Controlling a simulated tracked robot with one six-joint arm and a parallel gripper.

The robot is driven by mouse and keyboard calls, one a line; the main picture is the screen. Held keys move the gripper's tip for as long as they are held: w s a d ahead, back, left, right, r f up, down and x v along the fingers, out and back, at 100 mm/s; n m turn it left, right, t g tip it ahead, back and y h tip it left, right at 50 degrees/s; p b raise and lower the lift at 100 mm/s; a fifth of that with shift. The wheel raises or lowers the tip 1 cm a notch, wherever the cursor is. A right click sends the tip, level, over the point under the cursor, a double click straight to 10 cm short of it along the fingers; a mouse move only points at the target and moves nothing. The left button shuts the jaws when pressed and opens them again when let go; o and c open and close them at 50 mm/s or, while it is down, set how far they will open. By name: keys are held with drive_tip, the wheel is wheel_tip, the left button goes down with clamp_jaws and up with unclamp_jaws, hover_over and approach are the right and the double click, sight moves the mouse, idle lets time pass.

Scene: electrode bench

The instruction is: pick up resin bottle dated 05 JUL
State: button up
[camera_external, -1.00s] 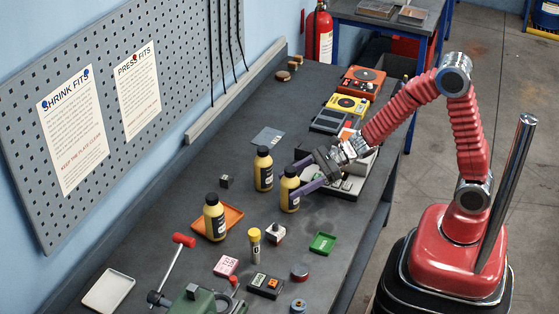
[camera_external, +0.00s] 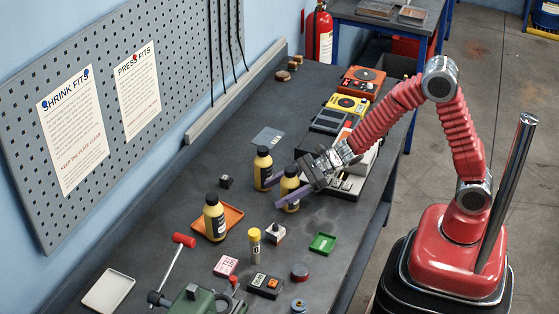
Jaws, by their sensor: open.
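Three yellow bottles with black caps and dark labels stand upright on the bench. One is the rear bottle (camera_external: 263,165), one is the right bottle (camera_external: 289,181), and one is the front bottle (camera_external: 214,222) on an orange tray (camera_external: 235,213). The label dates are too small to read, so I cannot tell which is dated 05 JUL. My gripper (camera_external: 271,195) is open, with its purple fingers on either side of the right bottle. The near finger crosses in front of that bottle's lower body. The far finger passes behind it, close to the rear bottle. Contact cannot be told.
A small dark cube (camera_external: 226,181) lies left of the bottles. Instruments (camera_external: 347,105) line the right edge. The bench beyond the bottles is fairly clear.

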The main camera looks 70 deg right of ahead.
idle(0.4)
drive_tip(key=c, duration=1.7)
